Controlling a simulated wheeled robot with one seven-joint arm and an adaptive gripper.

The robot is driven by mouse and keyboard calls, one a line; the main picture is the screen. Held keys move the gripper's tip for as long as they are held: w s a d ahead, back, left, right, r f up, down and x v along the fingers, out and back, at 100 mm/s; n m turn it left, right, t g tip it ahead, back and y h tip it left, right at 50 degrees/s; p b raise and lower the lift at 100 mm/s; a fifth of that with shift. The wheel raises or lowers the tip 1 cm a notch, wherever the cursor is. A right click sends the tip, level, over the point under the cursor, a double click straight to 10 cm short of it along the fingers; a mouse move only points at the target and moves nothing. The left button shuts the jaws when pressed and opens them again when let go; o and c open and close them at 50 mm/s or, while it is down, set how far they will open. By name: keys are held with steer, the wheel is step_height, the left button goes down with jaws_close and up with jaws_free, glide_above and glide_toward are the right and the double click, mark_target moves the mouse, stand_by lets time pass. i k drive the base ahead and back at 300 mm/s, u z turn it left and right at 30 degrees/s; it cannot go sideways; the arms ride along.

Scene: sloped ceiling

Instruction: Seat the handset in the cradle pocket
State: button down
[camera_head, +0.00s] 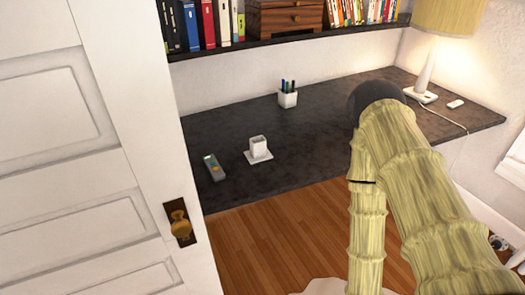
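The handset (214,167) is a grey, slim remote-like piece with a small green part and an orange-red part near its far end. It lies on the dark desk, near the front edge at the left. The cradle (259,156) is a white block with an upright pocket on a flat square base, standing just right of the handset and apart from it. The pocket looks empty, though its inside is hard to see. My arm fills the right of the view, but my gripper's fingers do not show.
The dark desk (330,133) has free room around the cradle. A white pen cup (288,96) stands behind it. A lit lamp (427,75) with a cord stands at the right. A shelf (280,41) with books and a wooden box hangs above. A white door (110,150) borders the left.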

mark_target(258, 152)
steer(key=u, duration=0.2)
steer(key=i, duration=0.35)
steer(key=u, duration=0.5)
